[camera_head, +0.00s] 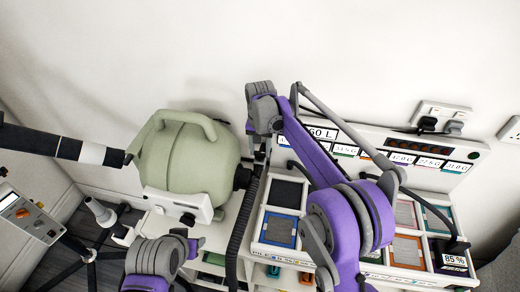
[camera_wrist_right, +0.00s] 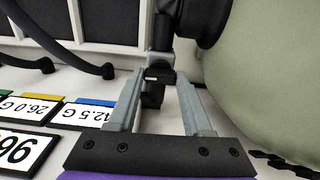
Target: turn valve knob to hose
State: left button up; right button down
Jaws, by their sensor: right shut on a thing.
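The green tank (camera_head: 190,158) stands left of centre, with a black fitting (camera_head: 243,178) on its right side. My right gripper (camera_wrist_right: 160,76) points at a small black valve knob (camera_wrist_right: 153,92) and is shut on it, with a finger on each side. In the head view the right arm reaches up and over from the lower right, and the knob is hidden there. A black ribbed hose (camera_head: 240,225) runs down beside the tank. My left gripper (camera_head: 188,243) is low in the picture, in front of the tank; its fingers cannot be made out.
A white tray unit (camera_head: 256,248) with coloured compartments stands on the right. Number labels and a power outlet (camera_head: 441,115) are on and near the back wall. A black-and-white striped pole (camera_head: 65,147) and a control box (camera_head: 25,215) stand left. Black cables (camera_wrist_right: 75,57) hang near my right gripper.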

jog(key=n, duration=0.8)
jog(key=shift+n, duration=0.3)
jog(key=n, duration=0.4)
jog(key=shift+n, duration=2.5)
jog(key=shift+c, duration=1.6)
grip_release()
